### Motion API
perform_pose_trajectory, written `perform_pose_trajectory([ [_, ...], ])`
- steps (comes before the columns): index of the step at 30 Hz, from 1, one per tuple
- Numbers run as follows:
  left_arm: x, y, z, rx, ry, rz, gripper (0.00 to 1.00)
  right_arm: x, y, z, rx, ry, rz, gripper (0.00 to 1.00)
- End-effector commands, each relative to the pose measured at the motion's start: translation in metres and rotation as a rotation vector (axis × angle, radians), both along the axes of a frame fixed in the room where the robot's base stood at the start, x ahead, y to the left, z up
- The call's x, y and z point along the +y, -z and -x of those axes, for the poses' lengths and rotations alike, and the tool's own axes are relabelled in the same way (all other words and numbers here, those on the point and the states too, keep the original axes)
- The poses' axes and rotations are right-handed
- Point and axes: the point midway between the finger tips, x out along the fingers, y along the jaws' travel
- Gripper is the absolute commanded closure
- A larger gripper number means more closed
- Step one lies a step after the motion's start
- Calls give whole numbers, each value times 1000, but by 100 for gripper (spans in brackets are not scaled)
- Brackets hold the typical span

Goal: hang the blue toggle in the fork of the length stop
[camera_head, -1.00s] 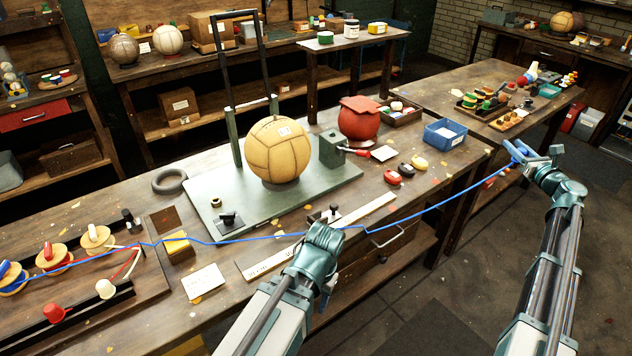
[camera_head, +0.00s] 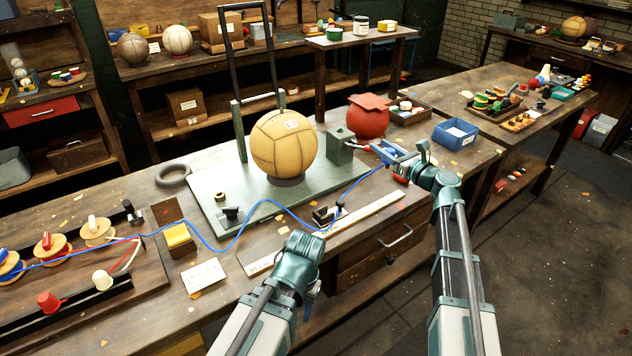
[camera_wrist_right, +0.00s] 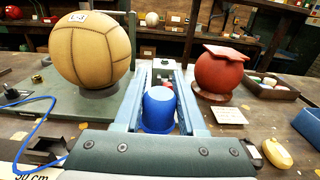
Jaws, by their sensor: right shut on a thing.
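The blue toggle (camera_wrist_right: 158,108) sits between the fingers of my right gripper (camera_head: 388,152), which is shut on it above the table, near the green block (camera_head: 340,146). A blue cord (camera_head: 262,203) runs from my right gripper past a small dark fitting (camera_head: 326,214) beside the ruler, then left to the reels. This fitting looks like the length stop; it also shows at the lower left of the right wrist view (camera_wrist_right: 40,150). Its fork is too small to make out. My left gripper (camera_head: 302,250) is low at the table's front edge; its fingertips are hidden.
A tan ball (camera_head: 284,145) stands on the green base plate (camera_head: 205,186). A red ball (camera_head: 367,120) and a blue tray (camera_head: 455,133) lie beyond my right gripper. A pale ruler (camera_head: 375,212) lies along the front. Thread reels (camera_head: 97,232) stand at the left.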

Motion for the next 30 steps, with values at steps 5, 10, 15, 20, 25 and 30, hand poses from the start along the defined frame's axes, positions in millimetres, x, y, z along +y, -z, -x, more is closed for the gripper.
perform_pose_trajectory([
  [5,0,19,0,0,0,0,50,93,18,39,0,-123,0,100],
  [10,0,28,0,0,0,0,50,151,28,69,0,-209,0,100],
  [15,0,32,0,0,0,0,50,181,32,87,0,-256,0,100],
  [20,0,33,0,0,0,0,50,191,33,93,0,-270,0,100],
  [25,0,33,0,0,0,0,50,190,33,92,0,-270,0,100],
  [30,0,39,0,0,0,0,50,190,39,92,0,-269,0,100],
])
